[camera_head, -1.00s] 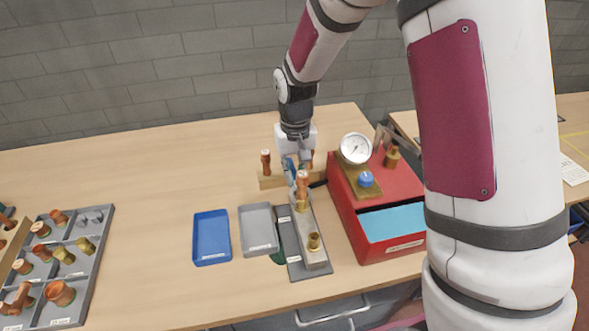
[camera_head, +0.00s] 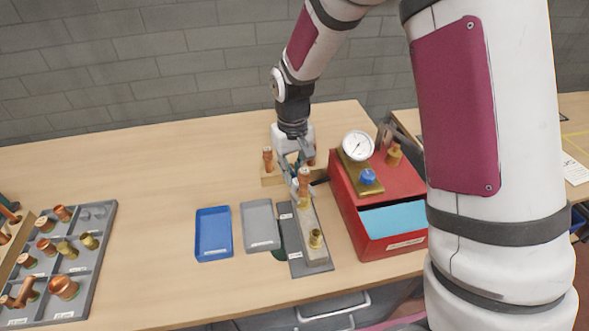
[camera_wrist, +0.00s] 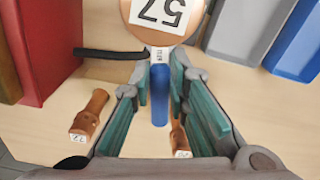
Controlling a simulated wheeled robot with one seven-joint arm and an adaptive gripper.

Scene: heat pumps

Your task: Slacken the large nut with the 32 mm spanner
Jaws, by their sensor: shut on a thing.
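My gripper (camera_head: 294,166) is low over the bench at the back of the grey fixture plate (camera_head: 312,268). In the wrist view its green-padded fingers (camera_wrist: 160,88) are shut on a blue-handled tool (camera_wrist: 158,105), which I take as the spanner. It has a small white label whose text is too small to read surely. The tool's jaw end is hidden below a copper piece labelled 57 (camera_wrist: 160,14). In the head view a copper piece (camera_head: 304,180) stands upright on the fixture, beside my gripper. The large nut is not clearly visible there. A brass fitting (camera_head: 316,239) stands nearer the front.
A red box (camera_head: 400,237) with a gauge (camera_head: 358,145) stands close right of the fixture. A grey tray (camera_head: 260,226) and blue tray (camera_head: 213,233) lie left. A wooden rack with copper pieces (camera_head: 267,158) is behind.

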